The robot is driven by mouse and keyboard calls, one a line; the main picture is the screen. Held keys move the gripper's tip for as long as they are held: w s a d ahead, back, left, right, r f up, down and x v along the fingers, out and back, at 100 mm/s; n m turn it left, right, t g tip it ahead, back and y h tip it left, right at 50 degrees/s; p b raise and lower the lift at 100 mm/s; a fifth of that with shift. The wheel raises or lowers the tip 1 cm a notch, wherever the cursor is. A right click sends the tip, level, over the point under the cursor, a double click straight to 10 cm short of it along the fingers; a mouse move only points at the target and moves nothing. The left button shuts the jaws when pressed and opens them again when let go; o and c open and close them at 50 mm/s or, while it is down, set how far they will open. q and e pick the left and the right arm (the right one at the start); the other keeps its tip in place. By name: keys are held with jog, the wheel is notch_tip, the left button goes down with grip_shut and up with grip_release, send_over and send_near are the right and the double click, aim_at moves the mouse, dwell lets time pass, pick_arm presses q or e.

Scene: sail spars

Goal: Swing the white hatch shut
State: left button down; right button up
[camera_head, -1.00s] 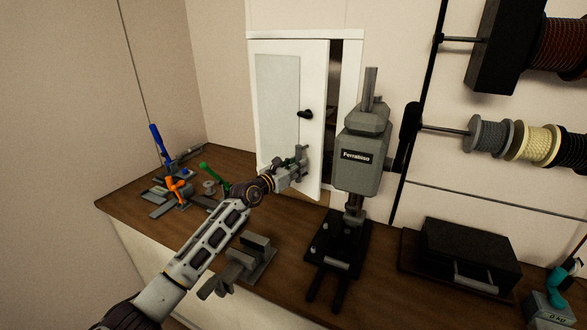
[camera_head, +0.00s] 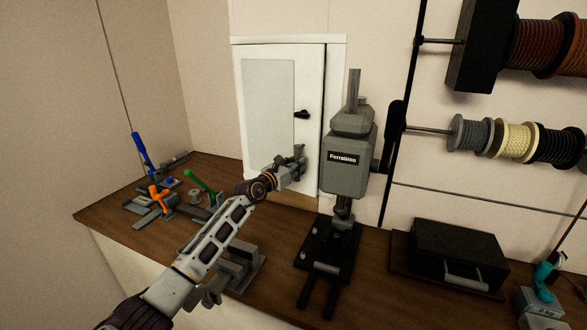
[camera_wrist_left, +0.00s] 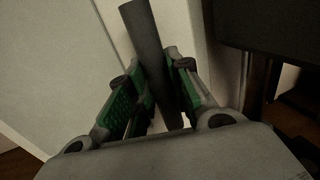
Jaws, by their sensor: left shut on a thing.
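The white hatch (camera_head: 309,80) has a grey panel and a black knob (camera_head: 302,114). It stands almost flush in its white frame (camera_head: 334,70), with only a thin dark line along its right edge. My left gripper (camera_head: 298,165) is at the hatch's lower right part, below the knob. In the left wrist view its green-padded fingers (camera_wrist_left: 158,95) are shut on a dark grey bar (camera_wrist_left: 146,38), beside the pale hatch face. I cannot tell whether the bar touches or belongs to the hatch. My right gripper is not in view.
A grey press (camera_head: 347,165) stands close to the right of the hatch. A vise-like grey block (camera_head: 240,265) is under my left arm. Coloured tools (camera_head: 160,195) lie at the left of the bench. A black box (camera_head: 455,250) and rope spools (camera_head: 510,140) are at the right.

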pick_arm(q)
jog(key=shift+w+d, duration=0.1)
jog(key=shift+d, duration=0.2)
jog(key=shift+w+d+b, duration=0.3)
jog(key=shift+w+b, duration=0.15)
jog(key=shift+b, duration=0.15)
jog(key=shift+b+x, duration=1.3)
jog(key=c, duration=1.2)
grip_release()
jog(key=shift+a, duration=0.15)
jog(key=shift+v, duration=0.95)
jog(key=v, duration=1)
